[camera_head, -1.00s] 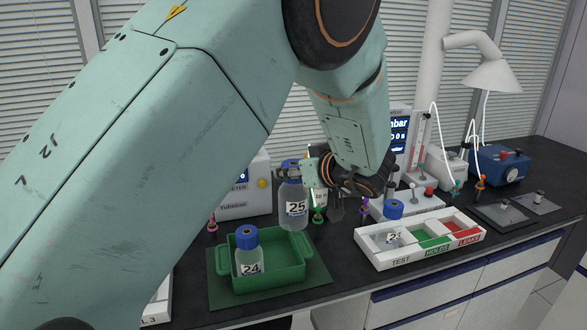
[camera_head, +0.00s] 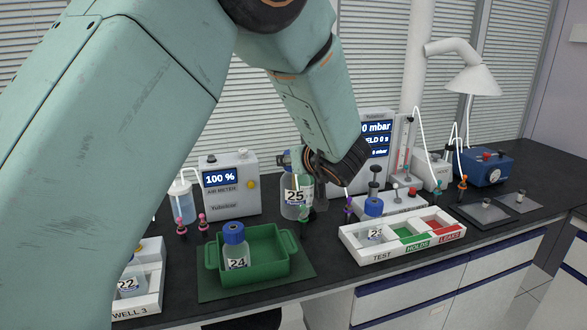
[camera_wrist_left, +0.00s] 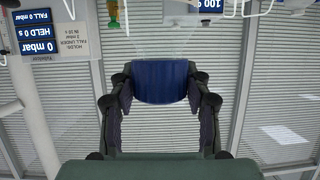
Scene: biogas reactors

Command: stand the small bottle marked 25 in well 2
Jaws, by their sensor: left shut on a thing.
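The small bottle marked 25 (camera_head: 295,197) is clear with a blue cap and hangs upright in my left gripper (camera_head: 308,163), behind and above the green tray. In the left wrist view the blue cap (camera_wrist_left: 160,82) sits between the two fingers of my left gripper (camera_wrist_left: 160,90), which are shut on it. A white well rack marked WELL 3 (camera_head: 150,270) stands at the lower left with bottle 22 (camera_head: 131,280) in it. Well 2 cannot be made out; my left arm covers the area to the left. My right gripper is not in view.
The green tray (camera_head: 283,268) holds bottle 24 (camera_head: 236,250). A white TEST, HOLDS, LEAKS tray (camera_head: 405,246) with a blue-capped bottle (camera_head: 374,222) stands to the right. An air meter (camera_head: 230,186) and pink and purple pegs stand behind. The black bench front edge is clear.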

